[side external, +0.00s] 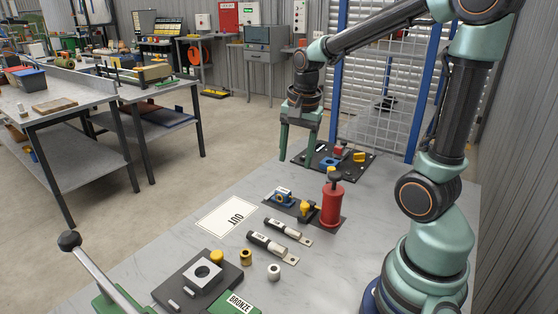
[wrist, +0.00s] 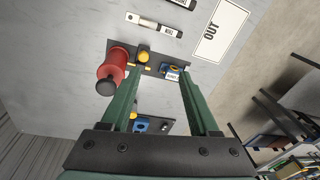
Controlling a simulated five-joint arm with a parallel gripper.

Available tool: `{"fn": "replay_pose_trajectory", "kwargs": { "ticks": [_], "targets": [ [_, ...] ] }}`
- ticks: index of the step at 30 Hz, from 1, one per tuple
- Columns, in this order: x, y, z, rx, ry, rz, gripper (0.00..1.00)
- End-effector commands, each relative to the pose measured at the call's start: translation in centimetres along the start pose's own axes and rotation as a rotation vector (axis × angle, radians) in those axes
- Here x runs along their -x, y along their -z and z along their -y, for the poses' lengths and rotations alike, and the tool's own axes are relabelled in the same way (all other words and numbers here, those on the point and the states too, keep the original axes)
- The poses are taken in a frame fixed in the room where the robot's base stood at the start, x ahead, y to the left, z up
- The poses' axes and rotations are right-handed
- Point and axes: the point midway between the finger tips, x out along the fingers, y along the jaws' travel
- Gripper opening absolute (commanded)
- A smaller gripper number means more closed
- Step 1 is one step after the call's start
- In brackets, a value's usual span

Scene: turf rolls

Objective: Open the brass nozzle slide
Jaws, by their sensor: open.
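A brass-yellow fitting (side external: 307,209), which looks like the nozzle, stands on a dark plate (side external: 276,207) beside a red cylinder (side external: 332,206) with a dark knob. The fitting also shows in the wrist view (wrist: 143,56), with small yellow parts beside it. I cannot tell its slide apart or see its position. A blue fitting (side external: 283,196) with a white label sits at the plate's left end. My gripper (side external: 297,155) is open and empty, pointing down beyond this plate. In the wrist view its green fingers (wrist: 158,74) reach towards the plate, with a gap between them.
A second dark plate (side external: 325,172) with blue, yellow and red parts lies near my gripper. Two labelled cylinders (side external: 283,231) (side external: 267,245), an OUT sheet (side external: 226,218) and a dark block (side external: 200,282) lie nearer the side camera. Bare tabletop separates several of these.

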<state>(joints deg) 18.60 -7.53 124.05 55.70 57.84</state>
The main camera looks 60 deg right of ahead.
Motion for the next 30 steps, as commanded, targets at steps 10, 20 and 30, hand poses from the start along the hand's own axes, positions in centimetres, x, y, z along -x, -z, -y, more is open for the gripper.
{"fn": "replay_pose_trajectory", "kwargs": {
  "ticks": [10,20,30],
  "targets": [
    [5.2,-8.3,0.1,0.941,0.216,-0.174,0.61],
    [6.2,-10.9,-0.4,1.283,0.275,-0.27,0.15],
    [4.9,-7.8,0.4,0.614,0.164,-0.085,0.0]
  ]
}}
